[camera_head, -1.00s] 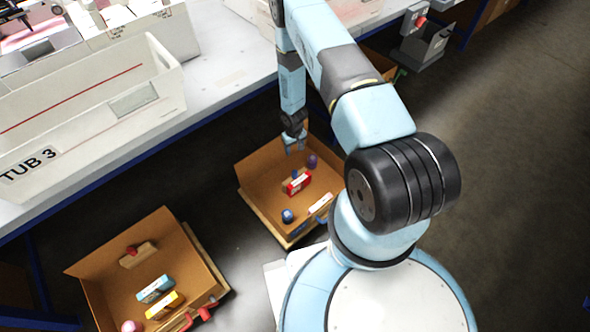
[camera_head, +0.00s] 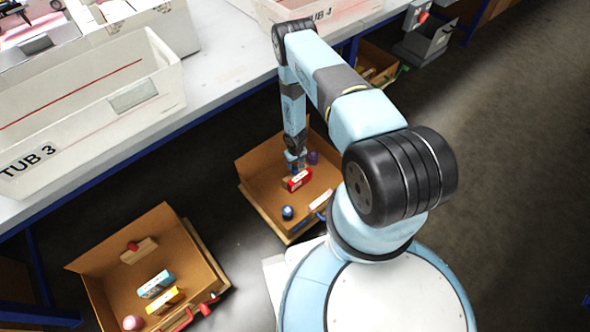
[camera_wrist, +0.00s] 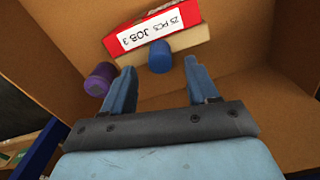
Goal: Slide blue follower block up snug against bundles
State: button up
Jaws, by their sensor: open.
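In the wrist view, the follower block is a pale wooden bar (camera_wrist: 188,43) with a blue round knob (camera_wrist: 159,57). It lies alongside a red bundle (camera_wrist: 150,22) with a white label reading "25 PCS JOB 3". Any gap between bar and bundle is too small to tell. My gripper (camera_wrist: 159,70) is open, its fingertips on either side of the knob and apart from it. In the head view, my gripper (camera_head: 296,166) is down inside the cardboard box (camera_head: 262,188), beside the red bundle (camera_head: 299,180), and mostly hides the follower block.
A purple cylinder (camera_wrist: 100,78) stands left of my gripper; it also shows in the head view (camera_head: 312,158). A dark blue ball (camera_head: 288,212) is near the box's front. Another box (camera_head: 97,290) at lower left holds a red-knobbed block (camera_head: 138,251) and blue and yellow bundles.

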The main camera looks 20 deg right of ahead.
aim_at(295, 168)
jog(key=shift+f, duration=2.4)
jog(key=shift+c, duration=0.4)
grip_shut()
